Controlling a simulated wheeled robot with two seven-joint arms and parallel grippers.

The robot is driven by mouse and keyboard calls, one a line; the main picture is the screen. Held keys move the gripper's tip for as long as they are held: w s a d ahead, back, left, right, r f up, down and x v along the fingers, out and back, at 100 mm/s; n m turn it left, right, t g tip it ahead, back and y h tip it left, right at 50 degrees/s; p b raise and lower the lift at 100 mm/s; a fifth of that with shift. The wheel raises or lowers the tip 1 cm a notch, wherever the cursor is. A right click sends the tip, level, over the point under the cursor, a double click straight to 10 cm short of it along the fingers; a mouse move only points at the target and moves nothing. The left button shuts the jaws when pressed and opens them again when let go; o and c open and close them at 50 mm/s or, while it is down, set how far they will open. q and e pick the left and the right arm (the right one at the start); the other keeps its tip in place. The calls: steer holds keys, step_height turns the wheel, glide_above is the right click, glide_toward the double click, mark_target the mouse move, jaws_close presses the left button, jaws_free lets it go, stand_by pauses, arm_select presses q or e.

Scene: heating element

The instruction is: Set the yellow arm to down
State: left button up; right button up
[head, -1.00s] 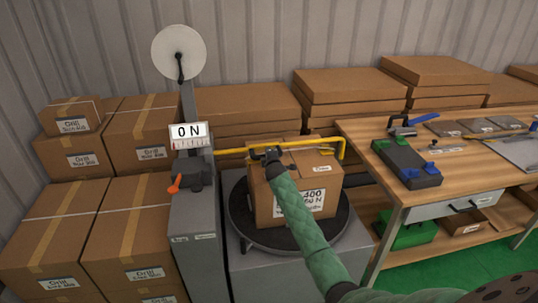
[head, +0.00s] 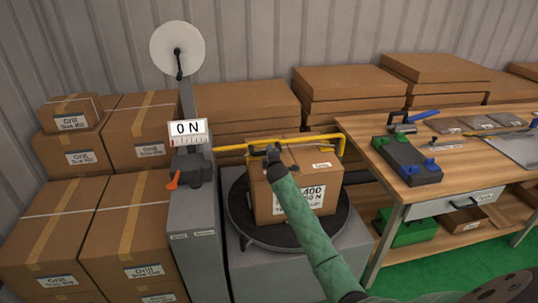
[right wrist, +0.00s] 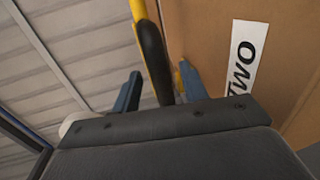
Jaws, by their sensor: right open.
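The yellow arm (head: 300,138) is a yellow bar that reaches right from the grey post, level above a cardboard box (head: 298,205) on a round dark platform. Its right end bends down. My right gripper (head: 265,150) is at the bar's left-middle part, above the box. In the right wrist view the yellow arm (right wrist: 139,10) has a black grip (right wrist: 153,55) that runs between the two blue fingers of my right gripper (right wrist: 160,88). The fingers are apart, with gaps beside the grip. My left gripper is not in view.
The grey post carries a dial reading 0 N (head: 187,131), an orange lever (head: 172,180) and a white disc (head: 178,48). Stacked boxes (head: 70,225) stand at left. A wooden workbench (head: 400,190) with tools stands close at right. Flat boxes are behind the bar.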

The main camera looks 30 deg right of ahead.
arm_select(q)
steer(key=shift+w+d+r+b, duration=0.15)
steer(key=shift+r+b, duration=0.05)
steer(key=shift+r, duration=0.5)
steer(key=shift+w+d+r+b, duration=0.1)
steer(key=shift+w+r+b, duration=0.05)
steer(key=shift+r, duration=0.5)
arm_select(e)
steer(key=shift+v, duration=1.8)
steer(key=shift+f, duration=0.1)
